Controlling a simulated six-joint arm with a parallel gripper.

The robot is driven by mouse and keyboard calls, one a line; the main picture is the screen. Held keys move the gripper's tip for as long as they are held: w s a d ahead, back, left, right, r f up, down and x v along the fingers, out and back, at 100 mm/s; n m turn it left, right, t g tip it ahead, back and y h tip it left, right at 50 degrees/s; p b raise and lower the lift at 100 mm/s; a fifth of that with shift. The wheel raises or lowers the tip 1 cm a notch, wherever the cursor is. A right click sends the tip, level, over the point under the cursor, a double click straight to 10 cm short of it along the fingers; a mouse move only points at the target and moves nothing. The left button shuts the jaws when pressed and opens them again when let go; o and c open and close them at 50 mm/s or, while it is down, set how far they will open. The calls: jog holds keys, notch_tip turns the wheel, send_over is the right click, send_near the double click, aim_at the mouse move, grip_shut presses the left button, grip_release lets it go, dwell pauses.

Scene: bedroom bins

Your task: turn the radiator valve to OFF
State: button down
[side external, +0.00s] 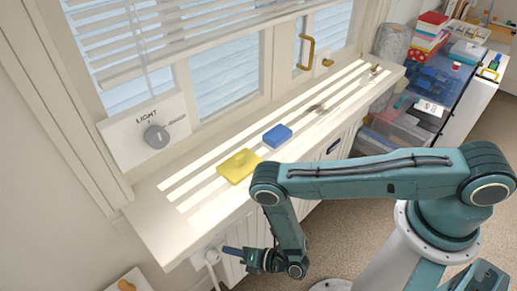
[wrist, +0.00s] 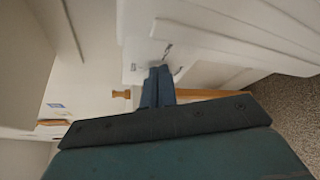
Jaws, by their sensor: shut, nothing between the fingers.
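The radiator valve appears to be the small white fitting (side external: 212,257) with a pipe below it, low under the window sill in the side view. My gripper (side external: 226,250) is level with it, its blue fingers pointing left at it. In the wrist view my fingers (wrist: 157,74) are together and empty, in front of a white face (wrist: 200,45) with small dark marks. I cannot tell whether the fingertips touch the valve. The marks are too small to read, so the valve's setting is unclear.
A grey LIGHT dial (side external: 156,137) is on the wall plate above. A wooden peg (wrist: 121,94) shows left of my fingers in the wrist view.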

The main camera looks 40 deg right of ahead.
jog(key=shift+a, duration=0.3)
dwell(0.9)
jog(key=shift+a+r, duration=0.3)
jog(key=shift+r, duration=0.15)
jog(key=shift+d, duration=0.1)
dwell(0.4)
jog(key=shift+d+r, duration=0.15)
jog(key=shift+d, duration=0.1)
jog(key=shift+s, duration=0.15)
jog(key=shift+s, duration=2.85)
